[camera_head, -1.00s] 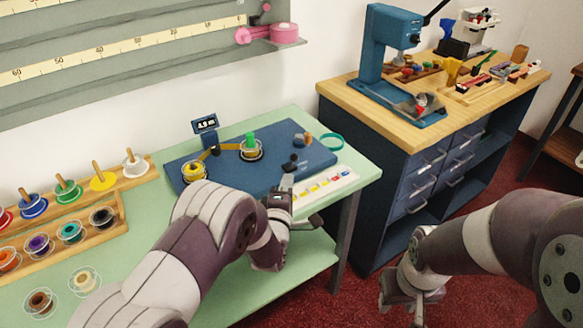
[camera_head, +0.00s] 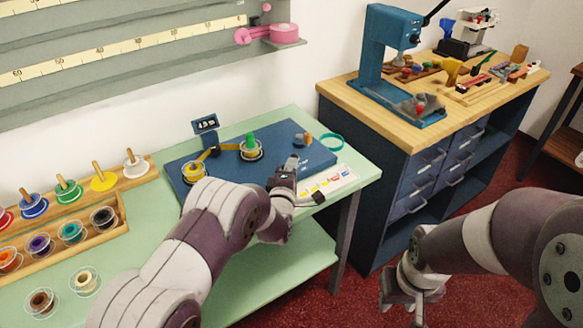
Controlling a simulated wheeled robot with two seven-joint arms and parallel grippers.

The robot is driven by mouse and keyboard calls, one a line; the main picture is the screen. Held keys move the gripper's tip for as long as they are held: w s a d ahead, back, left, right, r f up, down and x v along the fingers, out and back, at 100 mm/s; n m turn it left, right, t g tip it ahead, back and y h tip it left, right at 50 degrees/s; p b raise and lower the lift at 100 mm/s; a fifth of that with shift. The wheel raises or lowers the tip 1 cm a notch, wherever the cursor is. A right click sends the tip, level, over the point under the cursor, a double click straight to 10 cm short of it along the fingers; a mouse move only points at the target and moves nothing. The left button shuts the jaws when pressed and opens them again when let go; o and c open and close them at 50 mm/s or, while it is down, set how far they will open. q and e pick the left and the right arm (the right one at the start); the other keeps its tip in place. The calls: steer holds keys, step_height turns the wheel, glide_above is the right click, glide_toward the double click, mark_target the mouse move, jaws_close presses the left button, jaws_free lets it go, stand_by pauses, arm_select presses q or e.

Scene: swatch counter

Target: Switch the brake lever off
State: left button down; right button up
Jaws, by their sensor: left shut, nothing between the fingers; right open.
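The blue winder board (camera_head: 226,174) lies on the green counter. It carries a yellow spool (camera_head: 194,171) at the left and a spool with a green knob (camera_head: 251,147). A small orange-tan part with a grey side (camera_head: 303,139) stands at the board's right. My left gripper (camera_head: 292,163) is shut and empty, its fingers over the board's right part, just in front of that tan part. The brake lever cannot be made out clearly; the gripper hides the dark knob-like part there. My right gripper (camera_head: 408,296) is open and empty, low over the floor at the right.
A small display (camera_head: 205,124) stands behind the board. A white strip with coloured swatches (camera_head: 328,182) and a teal ring (camera_head: 331,142) lie to the right. Spools fill a wooden rack (camera_head: 118,234) at the left. A wooden-topped bench (camera_head: 345,92) stands beyond a gap.

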arm_select(q)
steer(key=shift+w+a+r, duration=0.1)
steer(key=shift+r, duration=0.1)
steer(key=w+n+g+p, duration=0.1)
steer(key=a+r+n+g, duration=0.1)
steer(key=shift+w+a+r+n+g+p, duration=0.1)
steer(key=shift+w+r+n+g+p, duration=0.2)
steer(key=shift+w+g+p, duration=0.1)
steer(key=shift+w+a+n+g, duration=0.35)
steer(key=shift+n+g, duration=0.05)
steer(key=shift+g, duration=0.3)
steer(key=shift+w+a+b, duration=0.4)
steer(key=shift+w+b, duration=0.15)
steer(key=shift+b, duration=0.1)
steer(key=shift+w+r, duration=0.1)
steer(key=shift+r, duration=0.15)
steer(key=shift+r+p, duration=0.55)
steer(key=shift+r, duration=0.15)
